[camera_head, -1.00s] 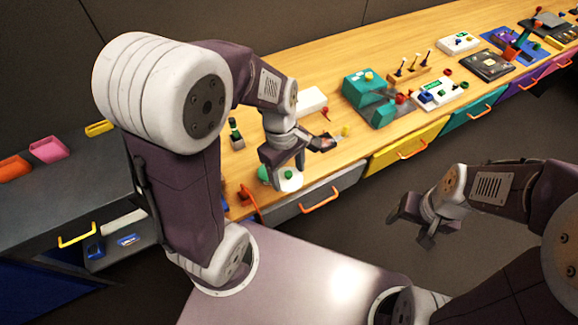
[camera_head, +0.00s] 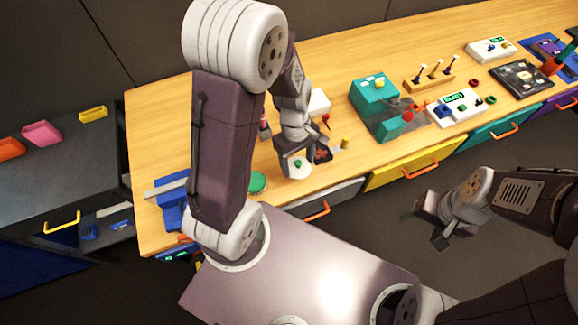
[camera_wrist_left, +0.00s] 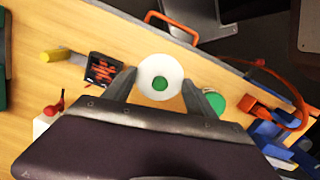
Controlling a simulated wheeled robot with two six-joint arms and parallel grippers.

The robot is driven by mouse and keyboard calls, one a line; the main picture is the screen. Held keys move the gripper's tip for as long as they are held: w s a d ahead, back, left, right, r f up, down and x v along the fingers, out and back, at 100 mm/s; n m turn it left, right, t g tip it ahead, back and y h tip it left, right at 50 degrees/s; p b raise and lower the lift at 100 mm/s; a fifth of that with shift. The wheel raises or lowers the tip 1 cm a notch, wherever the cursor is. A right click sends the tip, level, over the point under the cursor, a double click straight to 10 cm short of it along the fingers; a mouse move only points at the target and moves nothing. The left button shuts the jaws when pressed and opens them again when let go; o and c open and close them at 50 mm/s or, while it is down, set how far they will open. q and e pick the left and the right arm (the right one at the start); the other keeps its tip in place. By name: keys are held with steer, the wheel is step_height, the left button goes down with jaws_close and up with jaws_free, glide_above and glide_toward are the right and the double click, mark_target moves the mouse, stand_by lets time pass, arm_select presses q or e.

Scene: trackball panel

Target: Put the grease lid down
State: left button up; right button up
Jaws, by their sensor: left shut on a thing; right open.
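The grease lid, a white disc with a green centre (camera_head: 300,170), is in my left gripper (camera_head: 297,163), over the front of the wooden bench. In the left wrist view the lid (camera_wrist_left: 147,72) sits between the two fingertips (camera_wrist_left: 158,88), which are shut on it. I cannot tell whether its underside touches the bench. A round green-topped thing (camera_head: 257,182) stands to the left of the lid; it also shows in the left wrist view (camera_wrist_left: 215,102). My right gripper (camera_head: 440,222) is open and empty, over the floor in front of the drawers.
A small black unit with red markings (camera_head: 323,155) and a yellow cylinder (camera_head: 345,143) are just right of the lid. A white box (camera_head: 318,101) stands behind. A blue device (camera_head: 172,194) is at the left bench end. A teal machine (camera_head: 375,95) stands further right.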

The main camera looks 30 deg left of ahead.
arm_select(q)
steer(key=a, duration=0.1)
steer(key=a+f, duration=0.1)
steer(key=a, duration=0.1)
steer(key=shift+w+a+f, duration=0.15)
steer(key=shift+w+f, duration=0.05)
steer(key=shift+f, duration=0.2)
steer(key=shift+s+a, duration=0.1)
steer(key=shift+a, duration=0.15)
step_height(320, 180, down, 4)
steer(key=shift+f+b, duration=0.1)
steer(key=shift+b, duration=0.45)
steer(key=shift+d, duration=0.1)
steer(key=o, duration=1.3)
steer(key=shift+f, duration=0.1)
